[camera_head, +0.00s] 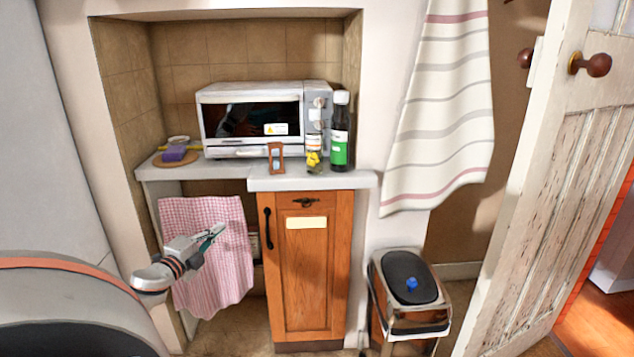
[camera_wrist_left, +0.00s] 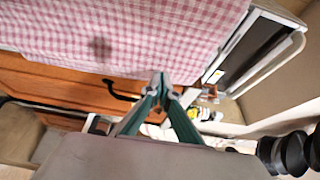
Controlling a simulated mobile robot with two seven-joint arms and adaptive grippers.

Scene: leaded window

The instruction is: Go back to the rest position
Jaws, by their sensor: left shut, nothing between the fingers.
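My left gripper (camera_head: 217,231) is shut and empty. In the head view it is at the lower left, in front of the pink checked cloth (camera_head: 228,270) that hangs below the counter. In the left wrist view the gripper's two fingertips (camera_wrist_left: 161,80) meet, with the checked cloth (camera_wrist_left: 120,35) and a wooden cupboard door behind them. I cannot tell the exact gap between the gripper and the cloth. My right gripper does not show in either view.
A white toaster oven (camera_head: 252,117) stands on the counter (camera_head: 310,182), with a dark bottle (camera_head: 340,135), a small jar and an hourglass (camera_head: 276,158) nearby. Below is a wooden cupboard (camera_head: 308,265). A bin (camera_head: 405,290) with a blue object on its lid stands right, near an open door (camera_head: 545,190).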

